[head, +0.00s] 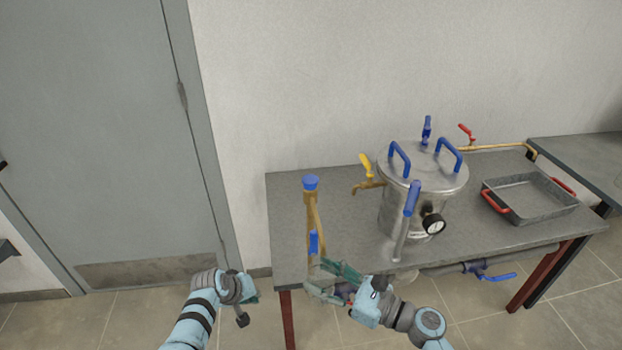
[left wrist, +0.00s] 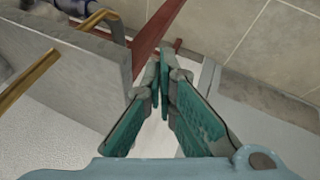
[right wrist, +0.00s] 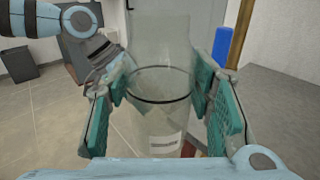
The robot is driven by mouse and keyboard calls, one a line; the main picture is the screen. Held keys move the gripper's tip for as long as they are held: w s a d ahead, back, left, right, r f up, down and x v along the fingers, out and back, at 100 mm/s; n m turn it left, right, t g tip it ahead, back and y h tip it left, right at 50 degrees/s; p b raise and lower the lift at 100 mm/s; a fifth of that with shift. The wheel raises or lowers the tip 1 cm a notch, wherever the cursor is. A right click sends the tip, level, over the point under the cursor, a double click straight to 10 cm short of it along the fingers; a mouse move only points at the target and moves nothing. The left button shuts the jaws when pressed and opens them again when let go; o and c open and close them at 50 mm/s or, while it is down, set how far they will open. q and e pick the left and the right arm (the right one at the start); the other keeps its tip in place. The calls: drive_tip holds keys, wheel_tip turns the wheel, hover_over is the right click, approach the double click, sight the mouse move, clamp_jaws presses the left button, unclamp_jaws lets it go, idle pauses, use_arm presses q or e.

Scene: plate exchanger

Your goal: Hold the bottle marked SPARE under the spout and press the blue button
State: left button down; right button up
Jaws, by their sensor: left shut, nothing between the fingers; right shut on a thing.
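My right gripper (right wrist: 160,95) is shut on a clear bottle (right wrist: 160,120) with a dark band and a small white label. The label is too small to read, so I cannot tell whether it says SPARE. In the head view my right gripper (head: 335,283) is at the table's front edge, and the bottle is hard to make out there. A brass spout (head: 368,187) with a yellow lever sticks out left from the steel pot. A blue round cap (head: 311,182) tops a brass post; I cannot tell if it is the button. My left gripper (left wrist: 163,92) is shut and empty, left of the table.
The steel pot (head: 420,185) has blue handles and a gauge (head: 433,223). A grey tray (head: 530,198) with red handles is at the right of the table (head: 330,210). A blue-handled valve (head: 490,273) sits under the front edge. The table's left part is mostly clear around the post.

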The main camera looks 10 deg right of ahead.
use_arm(q)
drive_tip(key=w+d+r+h, duration=0.1)
drive_tip(key=w+d+r, duration=0.15)
drive_tip(key=r, duration=0.35)
drive_tip(key=w+d+r, duration=0.2)
drive_tip(key=w+r, duration=0.1)
drive_tip(key=r, duration=0.2)
wheel_tip(320, 180, up, 34)
drive_tip(key=r+m+t+h, duration=0.1)
drive_tip(key=m+h, duration=0.1)
drive_tip(key=m, duration=0.1)
hover_over(307, 178)
drive_tip(key=shift+f, duration=0.25)
drive_tip(key=shift+f, duration=0.1)
drive_tip(key=shift+f, duration=4.4)
drive_tip(key=shift+f, duration=0.35)
drive_tip(key=shift+f, duration=0.5)
